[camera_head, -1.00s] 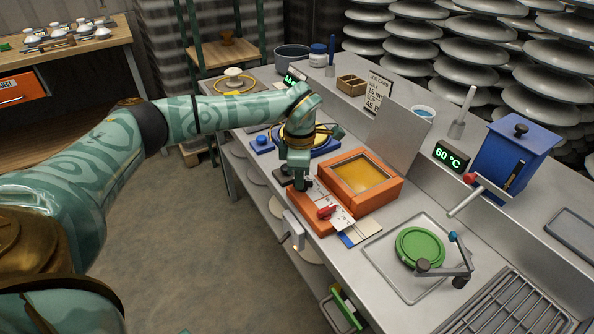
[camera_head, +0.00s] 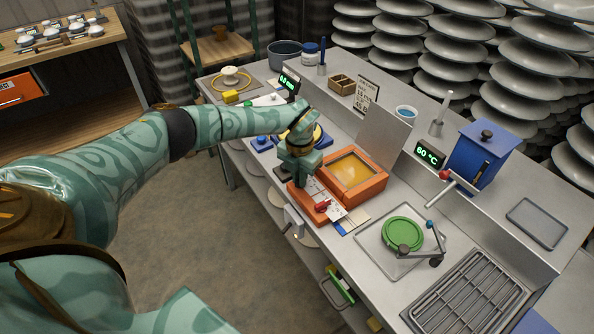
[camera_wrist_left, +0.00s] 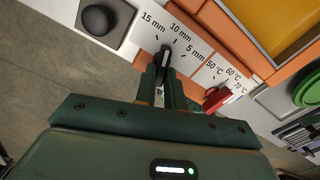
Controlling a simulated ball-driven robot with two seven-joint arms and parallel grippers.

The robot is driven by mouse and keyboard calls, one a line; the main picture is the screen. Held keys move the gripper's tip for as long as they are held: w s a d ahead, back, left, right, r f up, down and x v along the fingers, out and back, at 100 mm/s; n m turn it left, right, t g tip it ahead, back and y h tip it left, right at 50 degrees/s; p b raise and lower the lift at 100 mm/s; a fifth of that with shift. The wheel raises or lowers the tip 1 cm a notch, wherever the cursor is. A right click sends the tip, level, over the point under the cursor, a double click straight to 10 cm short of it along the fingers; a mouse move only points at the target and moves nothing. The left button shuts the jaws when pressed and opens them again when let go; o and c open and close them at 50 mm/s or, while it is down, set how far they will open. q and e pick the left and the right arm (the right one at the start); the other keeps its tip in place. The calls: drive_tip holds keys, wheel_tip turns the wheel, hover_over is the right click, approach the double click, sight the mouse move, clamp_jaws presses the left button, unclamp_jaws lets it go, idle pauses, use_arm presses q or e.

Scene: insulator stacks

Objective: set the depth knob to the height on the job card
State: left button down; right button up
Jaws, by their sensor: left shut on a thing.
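The depth knob (camera_wrist_left: 164,56) is a dark knob on a white scale plate marked 15 mm, 10 mm and 5 mm in the left wrist view. My left gripper (camera_wrist_left: 163,80) is shut on it from above; it also shows in the head view (camera_head: 300,178), over the orange unit's front left end, hiding the knob there. The exact mark the knob points at is hard to tell. The job card (camera_head: 367,90) stands at the back of the bench; its print is too small to read surely. My right gripper is not in view.
Beside the scale is a red knob (camera_wrist_left: 217,98) with marks of 50, 60 and 70 °C. The orange unit (camera_head: 372,190) has a yellow window. A black round button (camera_wrist_left: 97,19) sits close by. A green mm display (camera_head: 289,81) and a 60 °C display (camera_head: 429,154) stand behind.

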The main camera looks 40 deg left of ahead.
use_arm(q)
drive_tip(key=n+p, duration=0.1)
drive_tip(key=n, duration=0.1)
drive_tip(key=n+p, duration=0.1)
drive_tip(key=n, duration=0.1)
drive_tip(key=shift+w+d+r+n+p, duration=0.1)
drive_tip(key=shift+d+r+n+p, duration=0.05)
drive_tip(key=shift+n+p, duration=0.25)
idle(0.4)
drive_tip(key=c, duration=1.5)
unclamp_jaws()
wheel_tip(320, 180, up, 16)
drive_tip(key=p, duration=0.3)
drive_tip(key=shift+p, duration=0.4)
